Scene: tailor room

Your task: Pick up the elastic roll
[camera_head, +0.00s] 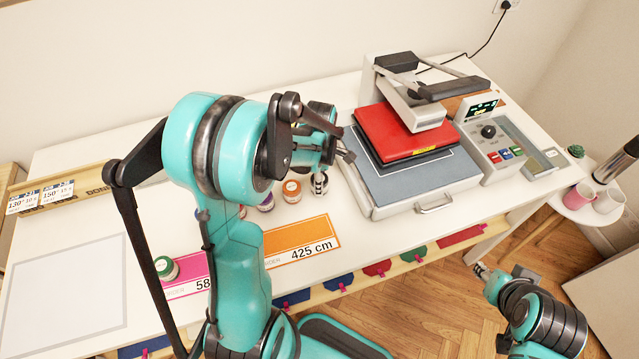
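Several small rolls stand on the white table: a green-topped one (167,268), a purple one (265,203), an orange one (292,190) and a black-and-white one (319,183). I cannot tell which of them is the elastic roll. My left gripper (342,152) is above the table, just behind the black-and-white roll and in front of the press. Its fingers are partly hidden by my own wrist, so its opening is unclear. My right gripper (482,270) is low at the right, off the table's front edge and far from the rolls. Its fingers are too small to read.
An orange card (300,241) and a pink card (186,276) lie along the front. A pale mat (65,290) lies left.

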